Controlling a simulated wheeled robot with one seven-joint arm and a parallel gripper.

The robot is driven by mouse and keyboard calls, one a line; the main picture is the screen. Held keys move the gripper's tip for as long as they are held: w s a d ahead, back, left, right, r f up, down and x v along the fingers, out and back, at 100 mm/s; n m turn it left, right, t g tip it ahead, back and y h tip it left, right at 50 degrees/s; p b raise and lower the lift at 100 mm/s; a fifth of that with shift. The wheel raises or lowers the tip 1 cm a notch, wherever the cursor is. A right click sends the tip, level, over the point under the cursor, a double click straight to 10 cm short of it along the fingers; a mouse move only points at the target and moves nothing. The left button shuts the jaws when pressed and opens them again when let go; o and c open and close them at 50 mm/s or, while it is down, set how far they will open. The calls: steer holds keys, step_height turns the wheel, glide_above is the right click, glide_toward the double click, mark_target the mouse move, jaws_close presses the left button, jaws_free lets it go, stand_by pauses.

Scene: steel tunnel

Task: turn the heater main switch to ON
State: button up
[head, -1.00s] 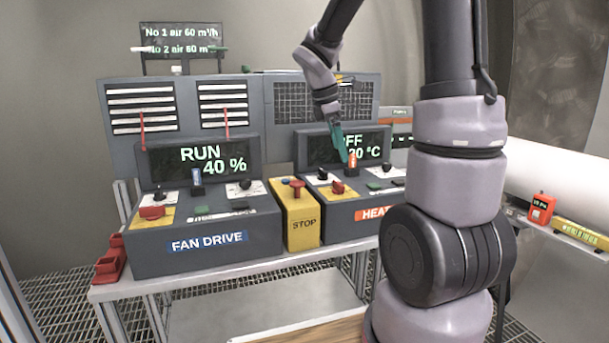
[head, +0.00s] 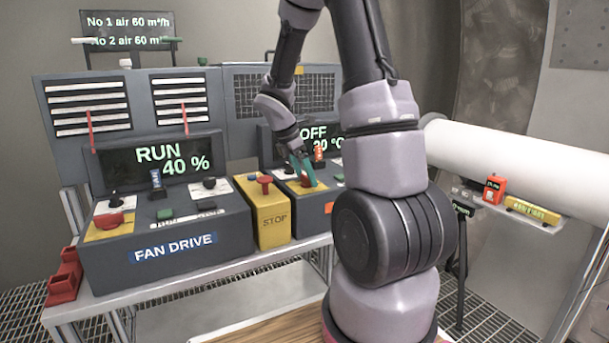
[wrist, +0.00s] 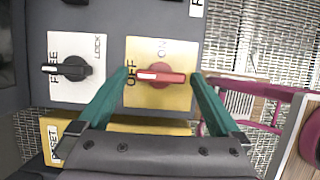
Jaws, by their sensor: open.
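The heater main switch (wrist: 161,76) is a red rotary handle on a yellow plate (wrist: 160,101) marked OFF and ON. In the wrist view its white-marked end points at OFF and ON is along the upper edge. My gripper (wrist: 161,75) is open, with one green finger on each side of the red handle; I cannot tell whether they touch it. In the head view my gripper (head: 303,171) is over the heater panel, and my arm hides much of that panel. The heater display (head: 312,133) reads OFF, with a partly hidden temperature.
A black FREE/LOCK knob (wrist: 68,68) is beside the red switch. A white pipe (head: 520,162) is at right.

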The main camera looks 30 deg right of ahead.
steer(key=shift+d+f, duration=0.1)
steer(key=shift+f, duration=0.05)
steer(key=c, duration=1.2)
steer(key=shift+c, duration=0.2)
